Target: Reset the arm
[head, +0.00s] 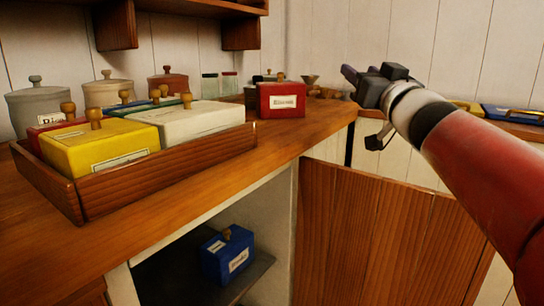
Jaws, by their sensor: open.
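My arm is red with a black band and reaches in from the right of the head view. My gripper (350,75) is at its far end, raised above the counter's right part and pointing left, away from me. It is open and I see nothing between its fingers. It is apart from the red box (283,101) with a label and wooden knob, which stands on the counter to its left. The fingertips are small and dark in this view.
A wooden tray (165,172) on the counter holds several labelled boxes, including a yellow one (98,148). Lidded pots stand behind. Below, a cupboard door (375,235) stands open, and a blue box (228,256) sits on the shelf inside. A wall shelf (190,10) hangs above.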

